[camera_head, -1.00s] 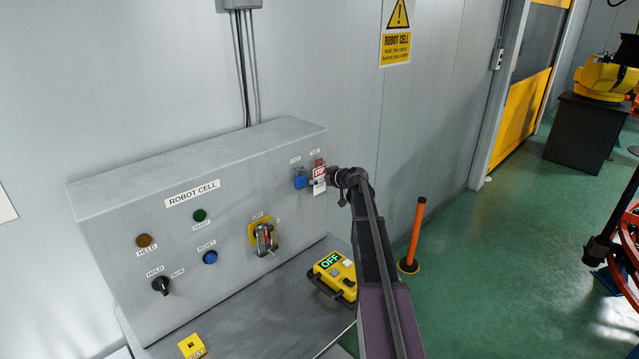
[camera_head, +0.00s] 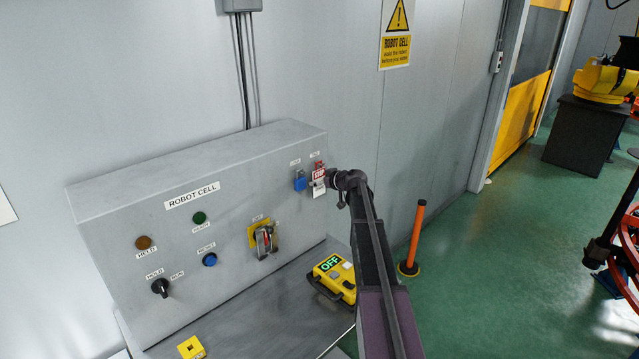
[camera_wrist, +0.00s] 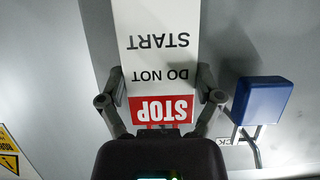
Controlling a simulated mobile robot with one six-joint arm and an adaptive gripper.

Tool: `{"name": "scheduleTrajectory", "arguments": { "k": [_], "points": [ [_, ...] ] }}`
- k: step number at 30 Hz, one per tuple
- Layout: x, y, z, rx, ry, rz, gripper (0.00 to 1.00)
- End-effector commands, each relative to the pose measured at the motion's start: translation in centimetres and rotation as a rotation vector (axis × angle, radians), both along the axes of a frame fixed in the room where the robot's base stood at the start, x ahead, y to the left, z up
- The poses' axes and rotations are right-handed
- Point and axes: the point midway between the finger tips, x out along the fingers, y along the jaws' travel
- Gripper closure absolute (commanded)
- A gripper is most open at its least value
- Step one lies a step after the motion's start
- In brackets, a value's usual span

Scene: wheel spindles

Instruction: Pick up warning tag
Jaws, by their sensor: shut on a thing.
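The warning tag (camera_head: 319,185) is a white card with a red "STOP" band and the words "DO NOT START". It hangs upright at the right end of the control panel's face, near a red hook (camera_head: 319,166). In the wrist view the tag (camera_wrist: 158,45) appears upside down. My gripper (camera_wrist: 162,100) has one finger on each side of the tag, shut on it around the red band. In the head view my gripper (camera_head: 326,180) meets the tag from the right. The tag's top end is partly hidden by my gripper in the wrist view.
A blue padlock (camera_head: 300,183) hangs just left of the tag; it also shows in the wrist view (camera_wrist: 262,100). The grey control panel (camera_head: 120,220) has knobs and buttons. A yellow "OFF" box (camera_head: 335,275) sits on the shelf below. An orange post (camera_head: 413,235) stands right.

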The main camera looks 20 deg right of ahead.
Motion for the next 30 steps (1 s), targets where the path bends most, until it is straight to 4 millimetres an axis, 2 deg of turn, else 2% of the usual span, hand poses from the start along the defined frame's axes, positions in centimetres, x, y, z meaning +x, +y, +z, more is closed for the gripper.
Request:
{"name": "scheduleTrajectory", "arguments": {
  "k": [11,18,30],
  "points": [
    [0.0,0.0,0.5,-0.001,0.001,0.001,0.49],
    [0.0,0.1,1.9,-0.001,0.000,0.001,0.49],
    [-8.3,-2.7,1.5,0.000,0.000,-0.001,0.49]
  ]
}}
